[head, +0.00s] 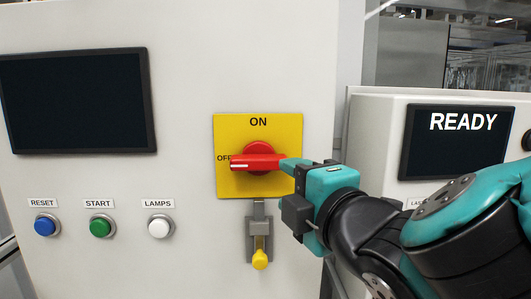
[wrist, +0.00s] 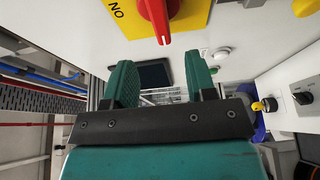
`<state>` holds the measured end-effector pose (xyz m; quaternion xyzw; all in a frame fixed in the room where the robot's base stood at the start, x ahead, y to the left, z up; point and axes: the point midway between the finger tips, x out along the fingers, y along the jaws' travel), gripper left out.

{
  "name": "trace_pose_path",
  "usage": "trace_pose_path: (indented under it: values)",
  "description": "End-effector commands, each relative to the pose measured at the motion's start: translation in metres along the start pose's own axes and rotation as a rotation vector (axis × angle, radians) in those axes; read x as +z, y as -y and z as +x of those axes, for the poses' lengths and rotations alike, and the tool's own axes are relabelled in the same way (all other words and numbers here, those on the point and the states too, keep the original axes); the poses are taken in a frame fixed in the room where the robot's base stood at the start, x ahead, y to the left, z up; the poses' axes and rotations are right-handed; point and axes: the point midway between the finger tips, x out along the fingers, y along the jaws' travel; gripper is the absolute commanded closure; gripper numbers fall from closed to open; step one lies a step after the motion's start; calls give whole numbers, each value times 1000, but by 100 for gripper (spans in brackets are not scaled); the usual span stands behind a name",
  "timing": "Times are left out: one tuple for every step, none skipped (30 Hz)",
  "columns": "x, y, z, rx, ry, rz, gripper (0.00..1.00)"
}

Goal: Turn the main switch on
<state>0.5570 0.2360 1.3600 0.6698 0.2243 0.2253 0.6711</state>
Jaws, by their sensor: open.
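The main switch is a red rotary handle (head: 258,162) on a yellow plate (head: 231,128) marked ON at the top and OFF at the left. The handle lies level, its white-marked end pointing left at OFF. My gripper (head: 291,164) is at the right of the handle, its fingertips overlapping the handle's right end in the head view; contact cannot be told. In the wrist view my gripper (wrist: 158,65) has its two teal fingers apart with nothing between them. The red handle (wrist: 161,16) shows there at the top edge, beyond the fingers and partly cut off.
A grey latch with a yellow knob (head: 260,259) hangs just below the plate. Blue (head: 45,226), green (head: 101,227) and white (head: 159,228) buttons sit lower left, under a dark screen (head: 78,101). A second cabinet's screen (head: 455,142) reads READY at right.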

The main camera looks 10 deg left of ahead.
Motion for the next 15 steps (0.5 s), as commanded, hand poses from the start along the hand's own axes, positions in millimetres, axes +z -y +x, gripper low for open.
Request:
trace_pose_path:
  values:
    - [1, -4, 13, -4, 3, -1, 49]
    - [2, -4, 20, -4, 4, -1, 49]
    - [1, -5, 29, -3, 3, 0, 49]
    - [1, -5, 36, -3, 3, 1, 49]
    - [1, -4, 43, -3, 4, 0, 49]
    - [2, -4, 51, -4, 3, 0, 49]
    - [1, -4, 58, -3, 2, 1, 49]
    - [1, -4, 63, -3, 3, 1, 49]
    - [1, -4, 71, -3, 2, 1, 49]
    - [1, -4, 76, -2, 2, 1, 49]
    - [1, -3, 80, -2, 2, 1, 49]
    - [1, -4, 86, -1, 1, 2, 49]
    - [1, -3, 90, -2, 1, 2, 49]
    - [1, -2, 93, -1, 1, 2, 49]
    - [1, -2, 97, -1, 1, 2, 49]
